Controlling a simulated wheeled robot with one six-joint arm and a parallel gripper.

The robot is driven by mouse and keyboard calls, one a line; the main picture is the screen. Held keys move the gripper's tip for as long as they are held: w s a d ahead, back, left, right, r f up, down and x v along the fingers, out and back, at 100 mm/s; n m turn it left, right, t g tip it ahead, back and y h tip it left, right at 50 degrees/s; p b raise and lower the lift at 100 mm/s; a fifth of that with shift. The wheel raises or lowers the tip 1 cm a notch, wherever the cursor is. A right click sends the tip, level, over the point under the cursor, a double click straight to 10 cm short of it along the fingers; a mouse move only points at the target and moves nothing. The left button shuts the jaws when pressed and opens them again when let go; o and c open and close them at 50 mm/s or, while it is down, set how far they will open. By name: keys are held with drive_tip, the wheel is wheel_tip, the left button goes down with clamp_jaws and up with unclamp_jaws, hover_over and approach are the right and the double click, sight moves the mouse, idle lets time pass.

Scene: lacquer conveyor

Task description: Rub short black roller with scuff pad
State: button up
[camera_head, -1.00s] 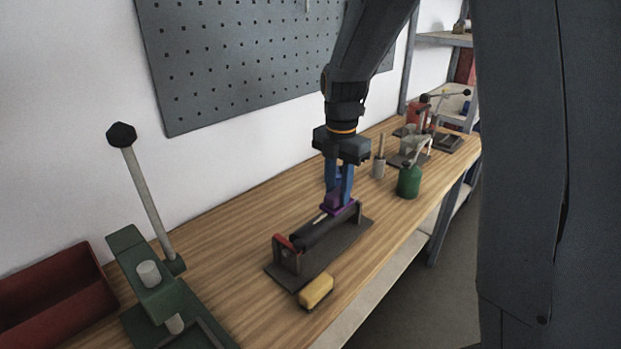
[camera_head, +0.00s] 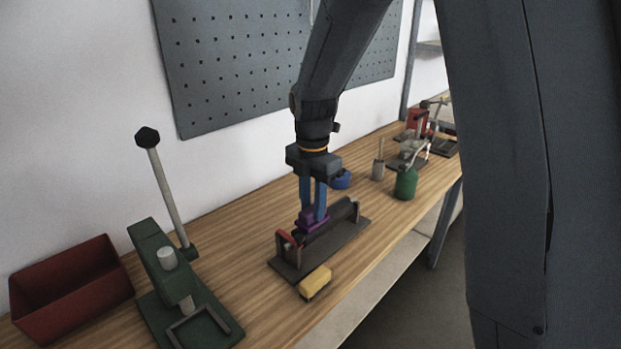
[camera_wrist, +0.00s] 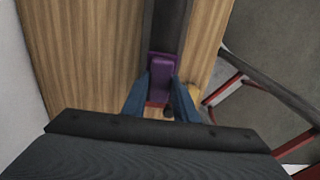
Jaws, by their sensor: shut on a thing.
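The short black roller (camera_head: 338,225) lies in a dark stand (camera_head: 344,242) with end brackets on the wooden bench, with a red part (camera_head: 288,237) at its near end. My gripper (camera_head: 313,214) is shut on the purple scuff pad (camera_head: 313,222). The pad is at the top of the roller, toward its near end, and seems to touch it. In the wrist view the purple pad (camera_wrist: 163,75) sits between the blue fingers (camera_wrist: 162,98), over the dark roller and stand. The contact face under the pad is hidden.
A yellow block (camera_head: 315,281) lies beside the stand at the bench's front edge. A green lever press (camera_head: 170,270) and a red bin (camera_head: 70,278) stand left.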

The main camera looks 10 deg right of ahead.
drive_tip(key=shift+s+a+r, duration=0.2)
drive_tip(key=shift+a+r, duration=0.05)
wheel_tip(320, 180, up, 8)
drive_tip(key=p, duration=0.5)
drive_tip(key=shift+f+p, duration=0.15)
drive_tip(key=shift+p, duration=0.25)
